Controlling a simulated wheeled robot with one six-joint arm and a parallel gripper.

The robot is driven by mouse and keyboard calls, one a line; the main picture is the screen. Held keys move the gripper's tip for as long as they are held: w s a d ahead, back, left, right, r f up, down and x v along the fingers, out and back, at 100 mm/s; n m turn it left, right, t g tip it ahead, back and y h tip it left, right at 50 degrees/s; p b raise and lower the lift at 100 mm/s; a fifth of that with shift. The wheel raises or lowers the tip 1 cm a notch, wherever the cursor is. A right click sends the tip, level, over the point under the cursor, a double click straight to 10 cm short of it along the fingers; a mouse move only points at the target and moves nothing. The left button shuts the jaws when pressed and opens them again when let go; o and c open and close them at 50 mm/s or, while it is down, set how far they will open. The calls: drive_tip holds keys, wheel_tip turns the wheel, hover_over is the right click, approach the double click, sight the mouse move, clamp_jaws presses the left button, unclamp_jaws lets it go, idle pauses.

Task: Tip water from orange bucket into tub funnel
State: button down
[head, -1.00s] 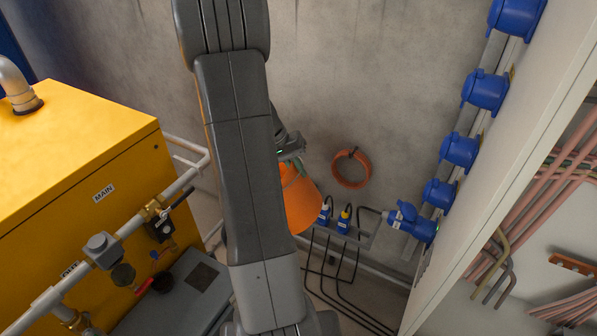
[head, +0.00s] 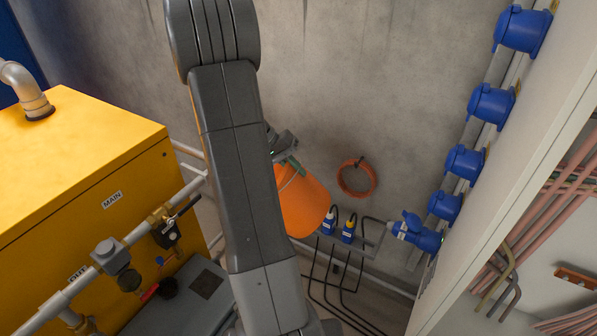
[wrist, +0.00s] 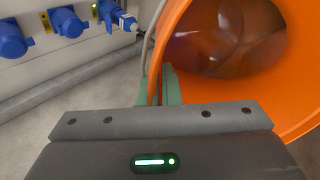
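The orange bucket (head: 303,205) hangs tilted beside my arm in the head view, partly hidden by the arm. In the wrist view the bucket (wrist: 302,100) fills the upper right, its mouth facing the camera, with dark, glossy brownish liquid or reflections inside. My gripper (wrist: 160,88) has its green fingers closed at the bucket's rim. In the head view the gripper (head: 290,162) shows only partly, behind my arm. I cannot make out a tub funnel for certain; a grey box (head: 178,312) with a dark round fitting stands at the lower left.
A yellow cabinet (head: 75,165) marked MAIN stands at left, with a pipe and valves (head: 165,232) before it. Blue sockets (head: 492,104) line the right wall. Blue plugs with black cables (head: 347,232) are low behind the bucket. An orange ring (head: 343,184) hangs on the wall.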

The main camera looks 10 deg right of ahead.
drive_tip(key=shift+r, duration=0.1)
drive_tip(key=shift+w+a+r+g+h+p, duration=0.2)
drive_tip(key=shift+a+r+h+p, duration=0.15)
drive_tip(key=shift+a+r+h, duration=0.3)
drive_tip(key=shift+w+a+r+g+h+p, duration=0.15)
drive_tip(key=shift+a+r+h+p, duration=0.15)
drive_tip(key=shift+a+r+h, duration=0.35)
drive_tip(key=shift+a+r, duration=0.1)
drive_tip(key=shift+r, duration=0.05)
drive_tip(key=shift+w+a+r+g+h+p, duration=0.1)
drive_tip(key=shift+w+a+r+h+p, duration=0.1)
drive_tip(key=shift+a+r+h, duration=0.25)
drive_tip(key=shift+w+a+r+g+h+p, duration=0.1)
drive_tip(key=shift+a+r+h+p, duration=0.15)
drive_tip(key=shift+a, duration=0.35)
drive_tip(key=shift+w+a+r+g+h+p, duration=0.1)
drive_tip(key=shift+a+r+h+p, duration=0.05)
drive_tip(key=shift+a+r+h, duration=0.35)
drive_tip(key=shift+a+f, duration=0.1)
drive_tip(key=shift+a, duration=0.05)
drive_tip(key=shift+w+a+r+g+h+p, duration=0.15)
drive_tip(key=shift+a+r+h, duration=0.1)
drive_tip(key=shift+a+h, duration=0.25)
drive_tip(key=shift+w+a+r+h+p, duration=0.1)
drive_tip(key=shift+a+r+h+p, duration=0.15)
drive_tip(key=shift+a, duration=0.4)
drive_tip(key=shift+w+a+r+g+h+p, duration=0.1)
drive_tip(key=shift+w+a+r+h, duration=0.1)
drive_tip(key=shift+a+h, duration=0.3)
